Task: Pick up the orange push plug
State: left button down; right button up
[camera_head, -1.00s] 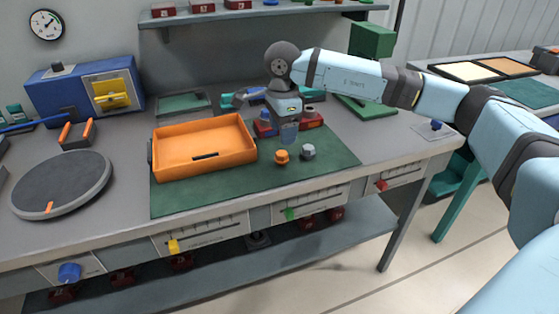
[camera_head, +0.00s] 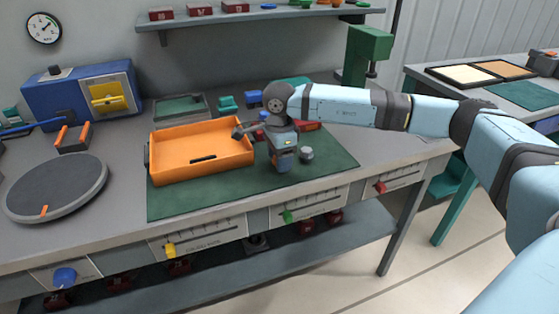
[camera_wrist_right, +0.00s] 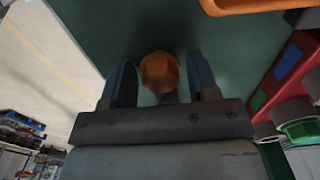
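The orange push plug (camera_wrist_right: 159,72) shows in the right wrist view between the two blue fingers of my right gripper (camera_wrist_right: 161,82). The fingers are apart, with a small gap visible on either side of the plug. In the head view my right gripper (camera_head: 283,162) points down over the green mat (camera_head: 215,198), at the plug's place, and hides the plug. A grey plug (camera_head: 306,153) stands on the mat just right of the gripper. My left gripper is not in either view.
A red block rack (camera_wrist_right: 283,72) is close by in the wrist view. A grey turntable (camera_head: 57,188) and blue box (camera_head: 82,93) stand further left. The mat's front is clear.

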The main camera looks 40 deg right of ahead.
jog(key=c, duration=0.6)
jog(key=shift+c, duration=0.2)
